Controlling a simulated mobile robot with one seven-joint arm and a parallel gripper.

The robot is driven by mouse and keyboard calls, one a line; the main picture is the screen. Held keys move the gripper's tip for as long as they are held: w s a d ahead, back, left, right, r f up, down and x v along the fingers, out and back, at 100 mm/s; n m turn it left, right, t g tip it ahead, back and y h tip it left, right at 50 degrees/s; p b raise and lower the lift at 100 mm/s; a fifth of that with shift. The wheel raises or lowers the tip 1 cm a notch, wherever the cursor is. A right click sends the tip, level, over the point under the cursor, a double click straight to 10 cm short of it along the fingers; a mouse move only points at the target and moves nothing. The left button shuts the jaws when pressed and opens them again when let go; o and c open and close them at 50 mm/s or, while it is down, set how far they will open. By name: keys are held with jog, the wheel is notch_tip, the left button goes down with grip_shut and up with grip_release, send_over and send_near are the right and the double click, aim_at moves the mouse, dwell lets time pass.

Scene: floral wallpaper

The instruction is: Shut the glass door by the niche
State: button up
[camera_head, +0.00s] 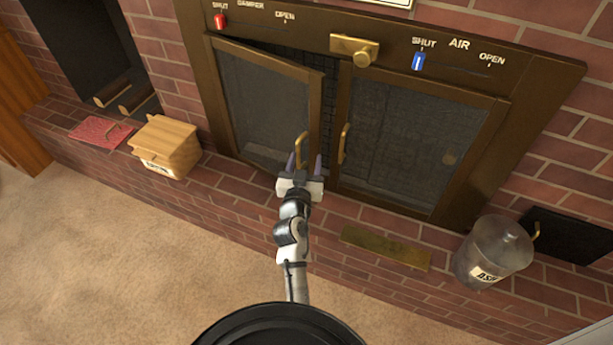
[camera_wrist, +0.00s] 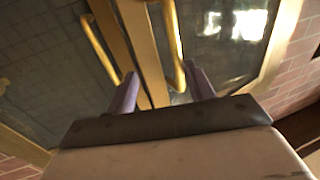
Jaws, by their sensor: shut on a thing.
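The left glass door (camera_head: 265,105) of the brass-framed firebox, on the niche's side, stands ajar, with a dark gap along its top and right edge. Its brass handle (camera_head: 300,150) sits near its free edge. My gripper (camera_head: 305,163) is at this handle, its two purple fingers on either side of it, shut on it. In the wrist view the fingers (camera_wrist: 162,90) show with a brass handle (camera_wrist: 172,45) reaching down between them; the exact contact is hidden. The right glass door (camera_head: 410,140) looks closed, with its own handle (camera_head: 344,143). The niche (camera_head: 85,45) is at the upper left.
A red slider (camera_head: 220,21) and a blue slider (camera_head: 417,61) sit above. Carpet lies clear in front.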

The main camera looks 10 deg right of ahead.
jog(key=s, duration=0.1)
jog(key=s+d, duration=0.1)
jog(key=s, duration=0.1)
jog(key=shift+h+b, duration=0.3)
jog(key=c, duration=0.4)
jog(key=shift+s+a, duration=0.25)
jog(key=shift+a, duration=0.15)
jog(key=shift+a, duration=0.1)
jog(key=shift+c, duration=1.1)
jog(key=shift+w+a+r+n, duration=0.15)
jog(key=shift+a+r+n, duration=0.3)
jog(key=shift+n, duration=0.15)
grip_shut()
jog(key=n+g+h, duration=0.4)
jog(key=n+h, duration=0.1)
jog(key=n, duration=0.7)
send_near(321, 122)
jog(key=p+x, duration=0.1)
jog(key=x, duration=0.7)
jog(key=shift+w+d, duration=0.25)
